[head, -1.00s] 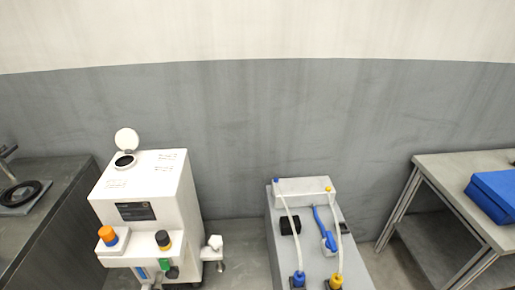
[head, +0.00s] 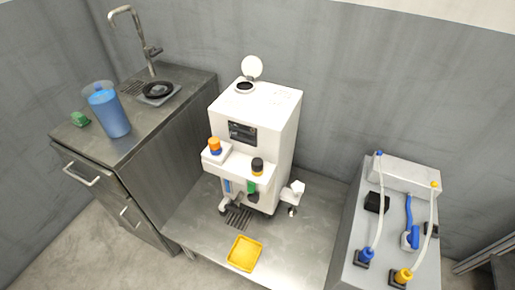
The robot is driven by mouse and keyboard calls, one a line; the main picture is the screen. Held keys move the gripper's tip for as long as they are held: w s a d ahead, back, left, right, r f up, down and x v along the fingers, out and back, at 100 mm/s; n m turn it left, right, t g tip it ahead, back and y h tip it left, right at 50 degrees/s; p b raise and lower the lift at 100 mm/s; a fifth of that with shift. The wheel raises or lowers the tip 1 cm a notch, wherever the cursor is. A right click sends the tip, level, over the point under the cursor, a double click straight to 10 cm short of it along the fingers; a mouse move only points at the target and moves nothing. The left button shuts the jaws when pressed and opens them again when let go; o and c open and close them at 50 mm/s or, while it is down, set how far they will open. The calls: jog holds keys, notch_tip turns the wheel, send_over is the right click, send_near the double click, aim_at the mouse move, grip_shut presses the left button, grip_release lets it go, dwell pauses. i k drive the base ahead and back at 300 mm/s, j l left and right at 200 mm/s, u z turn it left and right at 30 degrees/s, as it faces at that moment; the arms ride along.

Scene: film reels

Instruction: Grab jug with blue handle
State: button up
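A blue, see-through jug (head: 109,112) stands on the metal counter (head: 130,150) at the left of the head view, near the counter's front edge. It looks slightly tilted in the picture because of the wide view. A small blue part shows at its rim, but I cannot make out a handle clearly.
A green object (head: 79,119) lies left of the jug. Behind it are a tap (head: 146,45) and a black round item (head: 158,90). A white machine (head: 255,120) stands right, with a yellow tray (head: 245,253) before it. Floor (head: 75,245) is clear front left.

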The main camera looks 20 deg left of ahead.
aim_at(101, 97)
jog(key=u, duration=1.55)
jog(key=i+l, duration=0.1)
jog(key=i, duration=0.3)
jog(key=i+l, duration=0.15)
jog(key=i, duration=0.25)
jog(key=i+l+u, duration=0.1)
jog(key=i, duration=0.35)
jog(key=i+u, duration=0.15)
jog(key=u, duration=0.95)
jog(key=l, duration=0.1)
